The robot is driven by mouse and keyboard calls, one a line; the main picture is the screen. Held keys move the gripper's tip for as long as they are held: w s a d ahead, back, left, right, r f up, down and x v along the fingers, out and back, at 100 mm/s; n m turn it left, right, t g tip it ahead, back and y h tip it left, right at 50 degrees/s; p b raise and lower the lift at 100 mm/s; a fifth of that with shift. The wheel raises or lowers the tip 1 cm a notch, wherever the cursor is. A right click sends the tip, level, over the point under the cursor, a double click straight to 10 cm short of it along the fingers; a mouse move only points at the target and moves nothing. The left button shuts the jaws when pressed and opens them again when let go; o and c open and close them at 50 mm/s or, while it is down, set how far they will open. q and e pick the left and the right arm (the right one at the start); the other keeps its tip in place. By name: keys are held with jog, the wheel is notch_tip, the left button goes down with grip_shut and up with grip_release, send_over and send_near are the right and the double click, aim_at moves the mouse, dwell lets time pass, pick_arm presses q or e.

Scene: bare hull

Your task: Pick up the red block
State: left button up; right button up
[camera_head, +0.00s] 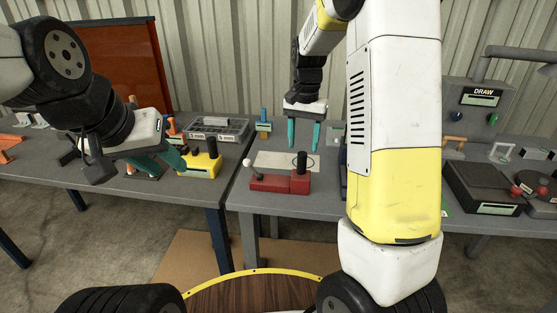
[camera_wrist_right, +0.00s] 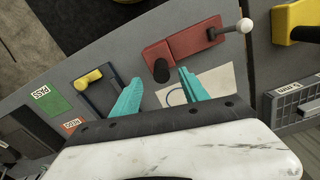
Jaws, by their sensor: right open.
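A red block (camera_head: 300,181) with an upright black knob stands at the front edge of the right-hand table. It adjoins a lower red base (camera_head: 265,183) with a white ball lever. In the right wrist view the red block (camera_wrist_right: 158,52) is just beyond the fingertips, and the lever base (camera_wrist_right: 199,38) is to its right. My right gripper (camera_head: 303,142) points down above and behind the block, with its teal fingers apart and empty. The fingers also show in the right wrist view (camera_wrist_right: 159,84). My left gripper (camera_head: 166,163) is over the left table; its finger gap is unclear.
A pale sheet with a drawn circle (camera_head: 268,160) lies behind the block. A yellow block with a black knob (camera_head: 202,166) and an organizer case (camera_head: 216,127) are on the left table. A dark device (camera_head: 483,185) stands at right.

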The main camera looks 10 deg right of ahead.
aim_at(301, 162)
jog(key=shift+w+f, duration=0.3)
jog(key=shift+w, duration=0.05)
jog(key=shift+f, duration=0.35)
notch_tip(301, 162, down, 7)
jog(key=shift+s+r, duration=0.1)
jog(key=shift+r, duration=0.05)
grip_shut()
dwell(1.0)
